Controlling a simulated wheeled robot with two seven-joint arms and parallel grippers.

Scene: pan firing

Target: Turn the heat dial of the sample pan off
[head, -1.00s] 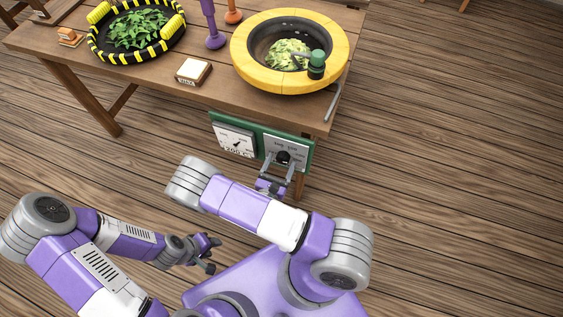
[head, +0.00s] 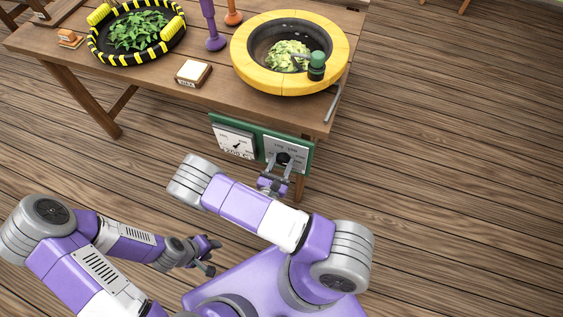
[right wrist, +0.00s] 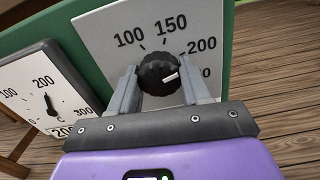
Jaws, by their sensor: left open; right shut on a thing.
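The heat dial (right wrist: 158,73) is a round black knob with a white pointer mark on a light panel, which bears 100, 150 and 200. In the right wrist view the mark points right and slightly up, a little below the 200 tick. My right gripper (head: 281,165) is shut on the dial, one finger on each side; it also fills the front of the right wrist view (right wrist: 158,92). The sample pan (head: 246,77) has a yellow rim and holds pale green leaves. My left gripper (head: 212,256) is open and empty, low in the head view, away from the table.
A temperature gauge (head: 235,140) sits left of the dial on the green panel (head: 215,121) at the table's front edge. A black and yellow tray (head: 99,50) of green leaves, a small box (head: 193,72) and purple tool (head: 213,30) stand on the table. Floor right of it is clear.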

